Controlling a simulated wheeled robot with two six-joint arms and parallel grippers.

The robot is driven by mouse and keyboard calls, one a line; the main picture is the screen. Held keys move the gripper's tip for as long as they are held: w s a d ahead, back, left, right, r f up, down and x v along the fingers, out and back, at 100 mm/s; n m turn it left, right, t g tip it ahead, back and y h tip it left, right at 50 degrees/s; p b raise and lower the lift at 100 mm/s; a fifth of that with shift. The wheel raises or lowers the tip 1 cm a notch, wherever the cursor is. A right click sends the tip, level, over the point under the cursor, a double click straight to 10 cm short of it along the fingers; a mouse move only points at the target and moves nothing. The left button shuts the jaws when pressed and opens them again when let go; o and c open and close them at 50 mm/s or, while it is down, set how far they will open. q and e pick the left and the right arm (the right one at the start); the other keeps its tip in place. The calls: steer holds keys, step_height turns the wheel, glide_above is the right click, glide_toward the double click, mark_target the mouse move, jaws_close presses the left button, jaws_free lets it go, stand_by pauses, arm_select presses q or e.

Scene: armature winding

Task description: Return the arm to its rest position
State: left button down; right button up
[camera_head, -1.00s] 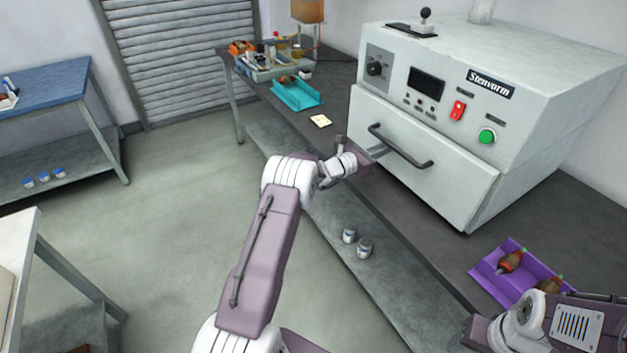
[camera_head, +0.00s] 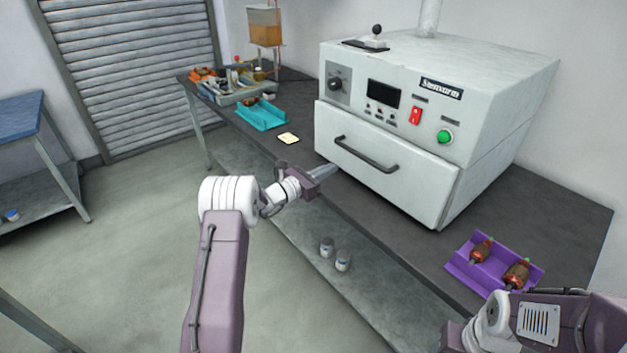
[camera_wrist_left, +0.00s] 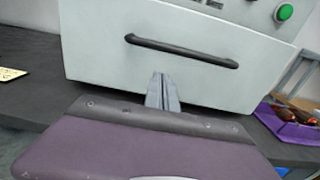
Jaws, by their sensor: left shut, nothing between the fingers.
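My left gripper (camera_head: 322,171) is shut and empty. It sits at the front edge of the dark bench, in front of the drawer and below its black handle. In the left wrist view its closed fingers (camera_wrist_left: 162,92) point at the white drawer front (camera_wrist_left: 200,75), below the handle (camera_wrist_left: 180,50). The white Stenvarm oven (camera_head: 430,120) stands on the bench with its drawer (camera_head: 385,165) shut. My right arm comes in at the lower right, and its gripper is out of the frame.
A purple tray (camera_head: 462,262) with two armatures (camera_head: 517,274) lies on the bench at the right. A teal tray (camera_head: 262,117), a yellow note (camera_head: 289,138) and a parts rack (camera_head: 245,92) are at the left. Two small cans (camera_head: 343,263) stand on the lower shelf.

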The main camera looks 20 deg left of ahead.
arm_select(q)
steer(key=s+d+r+m+g+h+p, duration=0.3)
steer(key=s+d+r+m+g+h, duration=0.15)
steer(key=s+d+r, duration=0.55)
steer(key=s+d+f+m+g+y+p, duration=0.1)
steer(key=s+d+m+g+y+p, duration=0.1)
steer(key=s+d+m+g, duration=0.6)
steer(key=s+a+f+m+g+y+p, duration=0.1)
steer(key=s+f+m+y, duration=0.2)
steer(key=s, duration=0.5)
steer(key=s+a+f+m+g+y+p, duration=0.1)
steer(key=s+f+m+y, duration=0.2)
steer(key=s, duration=0.5)
steer(key=s+a+f+m+y, duration=0.2)
steer(key=a+f+m+y, duration=0.1)
steer(key=a+f+m, duration=0.1)
steer(key=s+a+f+m+y, duration=0.2)
steer(key=a+f+m+y, duration=0.1)
steer(key=a+m, duration=0.4)
steer(key=shift+s+a+f, duration=0.3)
steer(key=shift+a+f, duration=0.1)
steer(key=shift+a, duration=0.6)
